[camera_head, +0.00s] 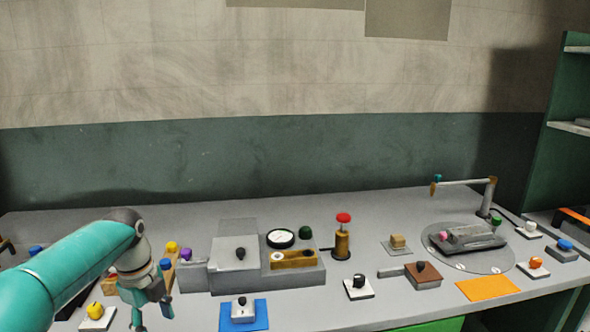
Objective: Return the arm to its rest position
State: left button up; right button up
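My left arm (75,265), teal with a grey wrist joint, comes in from the left edge over the left part of the bench. Its gripper (153,315) points down near the front of the bench. Its two fingers look apart, with nothing visible between them. The gripper is left of the white block with a black knob (243,311) on a blue mat, and right of the white block with a yellow knob (97,316). The arm hides part of the bench's left side. My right gripper is not in view.
The grey bench (375,305) carries several knobbed blocks. A grey box unit (233,267), a brass press with a red knob (342,240) and a round plate with a grey press (470,240) stand further right. An orange mat (488,288) lies near the front edge. Green shelves stand at right.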

pick_arm(q)
jog(key=s+d+f+n+h, duration=0.15)
jog(key=d+f+n, duration=0.3)
jog(key=f, duration=0.65)
jog(key=s+d+f+n+h, duration=0.1)
jog(key=s+d+f+n, duration=0.3)
jog(key=f, duration=0.7)
jog(key=s+d+f+n, duration=0.3)
jog(key=s+f+n, duration=0.3)
jog(key=s+n, duration=0.2)
jog(key=s+d+f+n, duration=0.4)
jog(key=s+f+n, duration=0.2)
jog(key=s, duration=0.6)
jog(key=shift+d+f+n+h, duration=0.25)
jog(key=shift+f+n+h, duration=0.2)
jog(key=shift+n, duration=0.5)
jog(key=c, duration=0.3)
